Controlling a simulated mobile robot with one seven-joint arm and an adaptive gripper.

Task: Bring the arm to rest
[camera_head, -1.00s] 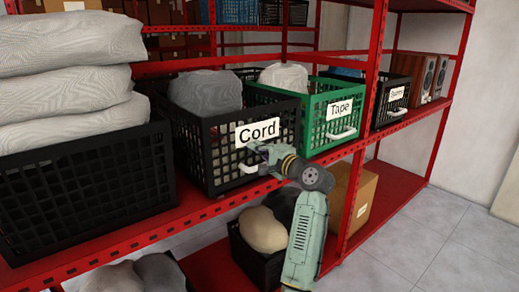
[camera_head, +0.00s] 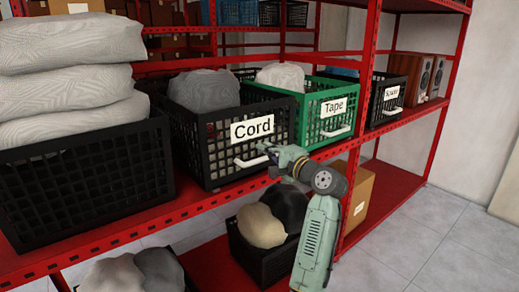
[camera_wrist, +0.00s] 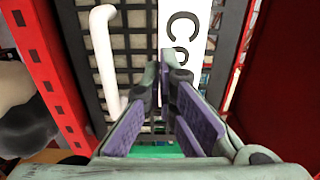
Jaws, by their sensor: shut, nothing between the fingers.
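My gripper (camera_head: 268,150) is in front of the black crate labelled "Cord" (camera_head: 206,152), near the right end of the crate's white handle (camera_head: 251,161). In the wrist view my gripper (camera_wrist: 165,68) has its purple-padded fingers together at the tips, with nothing held. The white handle (camera_wrist: 106,62) stands to the left of the fingers there, and the "Cord" label (camera_wrist: 186,38) lies behind and right of them. Whether the fingertips touch the crate cannot be told.
A green "Tape" crate (camera_head: 312,126) and another black crate (camera_head: 381,114) stand to the right on the red shelf (camera_head: 110,236). Below are a black crate (camera_head: 262,262) with sacks and a cardboard box (camera_head: 362,190). Open floor (camera_head: 425,235) lies at the right.

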